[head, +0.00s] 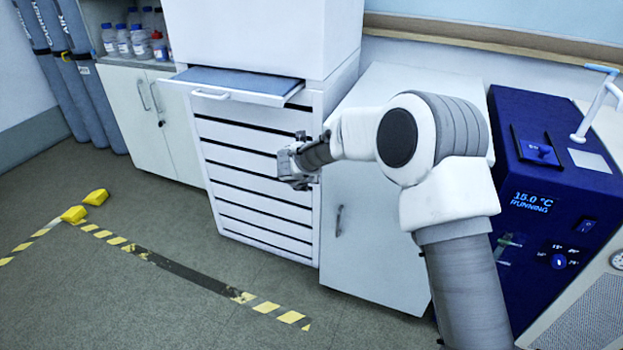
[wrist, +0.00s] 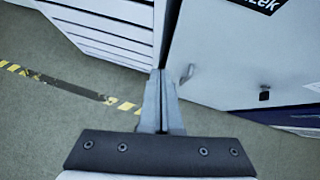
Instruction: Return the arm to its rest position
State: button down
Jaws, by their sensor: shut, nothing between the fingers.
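My gripper (head: 292,168) is in front of the white drawer stack (head: 258,188) in the head view, near its right edge. The arm reaches in from the lower right and bends at a large joint. In the wrist view my gripper (wrist: 164,75) has its two fingers together with nothing between them. The fingertips point toward the gap between the drawer stack (wrist: 110,25) and the white cabinet (wrist: 225,55). Whether the fingers touch anything is not clear; they appear apart from the fronts.
The top drawer (head: 235,86) of the stack is pulled open. A blue chiller (head: 555,190) with a lit display stands at the right, close to the arm. Grey cylinders (head: 75,70) and a bottle shelf are at the left. The floor with striped tape (head: 205,280) is mostly clear.

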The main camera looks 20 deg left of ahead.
jog(key=d+r+n+t+y, duration=0.25)
jog(key=r+n, duration=0.55)
jog(key=r, duration=0.7)
jog(key=s+d+r+n+g+y, duration=0.1)
jog(key=s+d+r+n+y, duration=0.1)
jog(key=s+d+r+n, duration=0.65)
jog(key=s+d+f+n+g+h, duration=0.25)
jog(key=s+d+n, duration=0.65)
jog(key=s+d, duration=0.45)
jog(key=s+d+f+n+g+h, duration=0.1)
jog(key=s+d+n+g+h, duration=0.15)
jog(key=s+d+n, duration=1.05)
notch_tip(320, 180, up, 19)
jog(key=s+a+m+p, duration=0.2)
jog(key=m+p, duration=0.2)
jog(key=p, duration=1.4)
jog(key=shift+s+a+h+p, duration=0.15)
jog(key=shift+a+h+p, duration=0.05)
jog(key=shift+h+p, duration=0.2)
